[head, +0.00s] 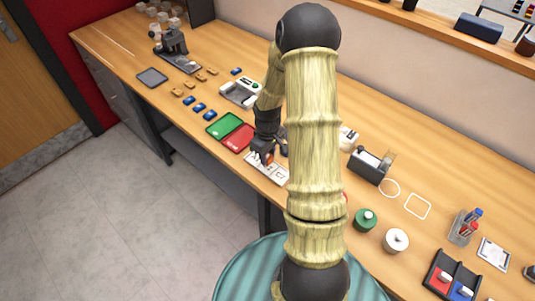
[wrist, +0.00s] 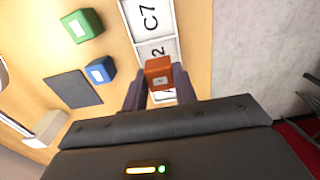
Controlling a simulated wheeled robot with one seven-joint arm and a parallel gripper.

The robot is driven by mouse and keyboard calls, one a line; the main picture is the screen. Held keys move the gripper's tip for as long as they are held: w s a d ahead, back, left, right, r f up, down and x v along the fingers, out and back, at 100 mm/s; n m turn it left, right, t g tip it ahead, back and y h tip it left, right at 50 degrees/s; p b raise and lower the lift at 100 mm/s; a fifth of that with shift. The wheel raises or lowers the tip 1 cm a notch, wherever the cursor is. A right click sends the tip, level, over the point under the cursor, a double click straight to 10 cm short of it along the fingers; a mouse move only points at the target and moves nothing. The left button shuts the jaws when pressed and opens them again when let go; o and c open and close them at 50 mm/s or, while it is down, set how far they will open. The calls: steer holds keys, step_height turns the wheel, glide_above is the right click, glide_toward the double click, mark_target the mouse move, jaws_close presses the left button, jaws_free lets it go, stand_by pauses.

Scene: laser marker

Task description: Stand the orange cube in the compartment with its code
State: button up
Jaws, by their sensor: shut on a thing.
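My gripper (wrist: 159,90) is shut on the orange cube (wrist: 158,73), which sits between its dark fingertips. The cube carries a small pale label that I cannot read. In the head view my gripper (head: 264,152) is over the white code tray (head: 281,179) near the bench's front edge, with a bit of orange at its tip. In the wrist view the tray (wrist: 133,18) shows a compartment marked C7 and another whose code ends in 2. A third code beyond, behind the cube and fingers, is mostly hidden. I cannot tell whether the cube touches the tray.
In the wrist view a green cube (wrist: 82,25) and a blue cube (wrist: 100,69) stand beside the tray, near a dark pad (wrist: 73,88). In the head view green and red trays (head: 225,124) lie left of my gripper. My arm hides part of the bench.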

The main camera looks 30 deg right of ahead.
steer(key=shift+f+b, duration=0.35)
steer(key=shift+f, duration=0.6)
steer(key=shift+f, duration=0.4)
stand_by(1.3)
steer(key=o, duration=1.1)
steer(key=shift+s, duration=0.2)
steer(key=shift+w+r, duration=0.1)
steer(key=shift+r, duration=0.25)
step_height(320, 180, up, 17)
steer(key=shift+b, duration=0.3)
steer(key=shift+f, duration=0.1)
